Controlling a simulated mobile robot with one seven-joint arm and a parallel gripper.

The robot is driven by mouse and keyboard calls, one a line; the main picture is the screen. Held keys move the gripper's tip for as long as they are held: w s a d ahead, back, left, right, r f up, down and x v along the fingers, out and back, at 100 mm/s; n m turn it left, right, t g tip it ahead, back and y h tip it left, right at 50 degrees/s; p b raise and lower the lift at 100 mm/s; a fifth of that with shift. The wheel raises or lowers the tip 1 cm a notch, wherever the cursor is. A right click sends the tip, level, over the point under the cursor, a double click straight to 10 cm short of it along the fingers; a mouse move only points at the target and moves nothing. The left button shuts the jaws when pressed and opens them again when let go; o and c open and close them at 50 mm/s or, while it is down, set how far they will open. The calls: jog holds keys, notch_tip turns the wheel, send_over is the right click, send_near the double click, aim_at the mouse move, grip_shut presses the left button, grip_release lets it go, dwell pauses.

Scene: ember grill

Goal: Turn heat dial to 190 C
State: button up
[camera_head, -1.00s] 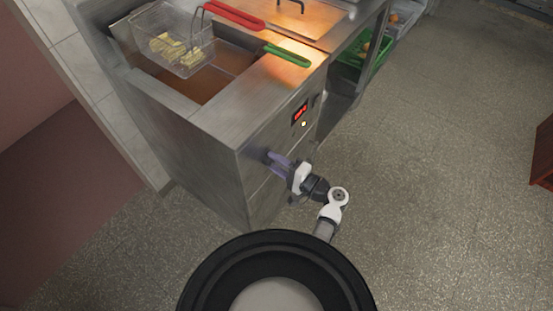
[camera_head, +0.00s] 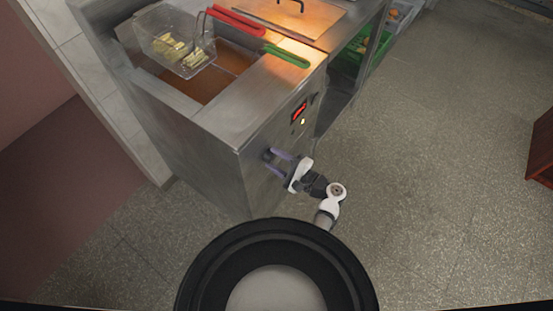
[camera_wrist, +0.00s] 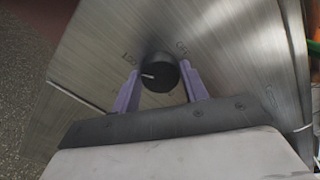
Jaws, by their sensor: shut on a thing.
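The heat dial (camera_wrist: 158,72) is a round black knob with a white pointer mark, on the brushed steel front of the fryer (camera_head: 215,180). In the wrist view the pointer points left. In the head view my gripper (camera_head: 278,161) reaches the lower front panel, and the dial is small and dark between the fingertips.
A wire basket (camera_head: 178,40) with fries hangs over brown oil on top. A red handle (camera_head: 236,22) and a green handle (camera_head: 287,55) lie across the steel top. Open floor is to the right.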

jog(key=o, duration=1)
jog(key=shift+d, duration=0.1)
jog(key=b+v, duration=0.4)
jog(key=v, duration=0.9)
jog(key=shift+s+d, duration=0.25)
jog(key=shift+s, duration=0.05)
